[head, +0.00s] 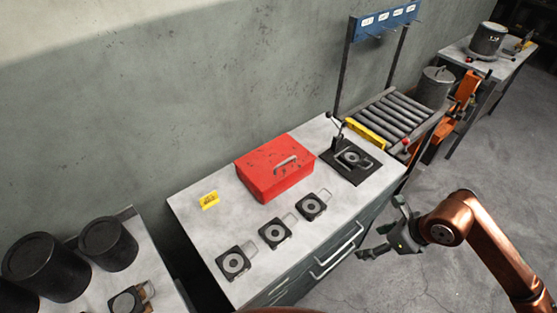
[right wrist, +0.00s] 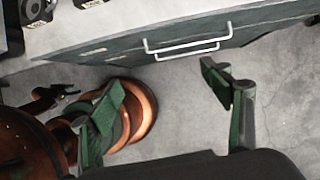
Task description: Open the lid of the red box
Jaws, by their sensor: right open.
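The red box (head: 274,168) sits on the grey workbench (head: 207,226) near its back edge. Its lid is shut and has a grey metal handle on top. My right gripper (head: 378,238) is off the front right side of the bench, apart from the box, with its fingers spread and empty. In the right wrist view its two green-padded fingers (right wrist: 165,100) stand wide apart, with the floor and the bench front beyond them. The red box is not in the right wrist view. My left gripper is not clearly seen in the head view.
Several dark square fixtures with handles (head: 275,233) lie along the bench front. A clamp fixture (head: 350,160) stands right of the box, and a yellow tag (head: 209,200) left of it. Drawer handles (head: 335,262) stick out in front. A roller conveyor (head: 395,115) stands behind.

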